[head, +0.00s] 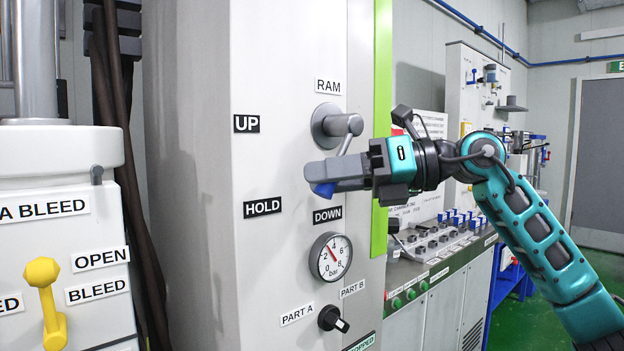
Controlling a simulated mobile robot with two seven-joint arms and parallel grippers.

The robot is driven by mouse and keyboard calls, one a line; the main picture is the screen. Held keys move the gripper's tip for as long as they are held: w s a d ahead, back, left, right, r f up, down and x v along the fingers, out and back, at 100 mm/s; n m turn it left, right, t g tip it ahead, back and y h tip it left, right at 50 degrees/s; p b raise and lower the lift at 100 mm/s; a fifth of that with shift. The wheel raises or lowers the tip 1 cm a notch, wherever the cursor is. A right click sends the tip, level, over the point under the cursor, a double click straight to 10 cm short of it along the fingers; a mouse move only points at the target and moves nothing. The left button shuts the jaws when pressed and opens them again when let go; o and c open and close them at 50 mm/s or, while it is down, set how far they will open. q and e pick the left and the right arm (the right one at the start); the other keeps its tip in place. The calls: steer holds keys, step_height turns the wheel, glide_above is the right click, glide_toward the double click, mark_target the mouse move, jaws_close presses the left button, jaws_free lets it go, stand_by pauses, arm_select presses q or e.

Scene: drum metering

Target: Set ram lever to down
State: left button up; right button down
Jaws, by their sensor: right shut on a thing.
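The ram lever has a round grey hub (326,126) on the pale cabinet front, just below the RAM label (328,87). Its grey arm runs down and slightly left from the hub, partly hidden behind my gripper. Its blue end (324,189) shows just under the fingers, above the DOWN label (327,216) and to the right of the HOLD label (262,208). The UP label (246,123) is left of the hub. My right gripper (325,172) comes in from the right and is shut on the lever's blue end. My left gripper is not in view.
A pressure gauge (331,257) and a black PART A/PART B selector (332,319) sit below the lever. At left is a white unit with a yellow handle (45,290). A control bench (440,262) stands behind my right arm.

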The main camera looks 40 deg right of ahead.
steer(key=shift+d+f, duration=0.1)
steer(key=shift+d, duration=0.15)
steer(key=shift+d+f+n+g+h, duration=0.2)
steer(key=shift+d+n+g+h, duration=0.25)
steer(key=shift+n+h, duration=0.3)
steer(key=shift+w+d+f+n+g+h+p, duration=0.1)
steer(key=shift+d+f+n+g+h+p, duration=0.1)
steer(key=shift+d+n+h+p, duration=0.5)
steer(key=shift+w+d+f+n+g+h+p, duration=0.15)
steer(key=shift+d+n+h+p, duration=0.35)
steer(key=shift+d+h, duration=0.35)
steer(key=shift+d, duration=0.1)
steer(key=c, duration=0.8)
jaws_free()
